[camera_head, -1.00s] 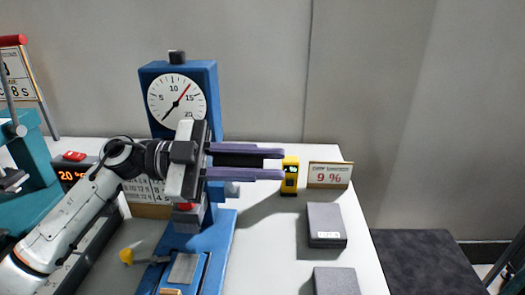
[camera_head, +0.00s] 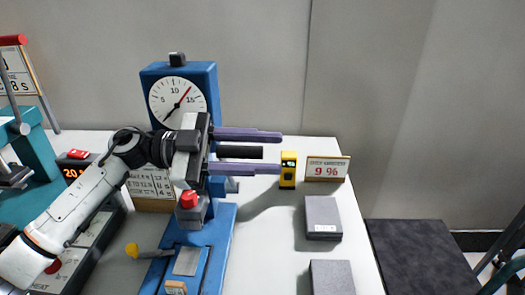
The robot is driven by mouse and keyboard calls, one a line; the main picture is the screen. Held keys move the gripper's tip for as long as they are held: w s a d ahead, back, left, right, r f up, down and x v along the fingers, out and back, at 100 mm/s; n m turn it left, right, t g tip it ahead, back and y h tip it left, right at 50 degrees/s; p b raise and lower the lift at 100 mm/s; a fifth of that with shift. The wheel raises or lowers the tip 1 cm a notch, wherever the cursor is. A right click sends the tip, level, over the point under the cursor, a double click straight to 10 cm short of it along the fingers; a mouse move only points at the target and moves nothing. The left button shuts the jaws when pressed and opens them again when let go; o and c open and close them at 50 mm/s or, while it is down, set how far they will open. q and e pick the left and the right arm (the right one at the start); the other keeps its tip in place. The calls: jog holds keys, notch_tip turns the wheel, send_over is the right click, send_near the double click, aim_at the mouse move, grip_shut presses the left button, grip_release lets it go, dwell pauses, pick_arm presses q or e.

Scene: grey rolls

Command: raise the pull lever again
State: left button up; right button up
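The blue press (camera_head: 205,78) with a round white dial (camera_head: 177,103) stands on the white table. A black cylindrical grip (camera_head: 241,152), apparently that of the pull lever, sticks out to the right in front of the press. My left gripper (camera_head: 262,151) reaches in from the left, with its purple fingers pointing right. One finger is above the grip and one below, with visible gaps on both sides, so it is open around the grip and not clamped. The gripper body hides the lever's arm and where it joins the press. My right gripper is not in view.
A yellow device (camera_head: 288,170) and a "9 %" card (camera_head: 326,170) stand right of the fingers. Grey blocks (camera_head: 322,217) lie at the table's right side. A yellow-knobbed handle (camera_head: 133,250) is at the press base. A teal machine (camera_head: 35,165) stands left.

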pick_arm(q)
jog(key=shift+a, duration=0.1)
jog(key=a+b, duration=0.1)
jog(key=a, duration=0.9)
jog(key=shift+b, duration=0.35)
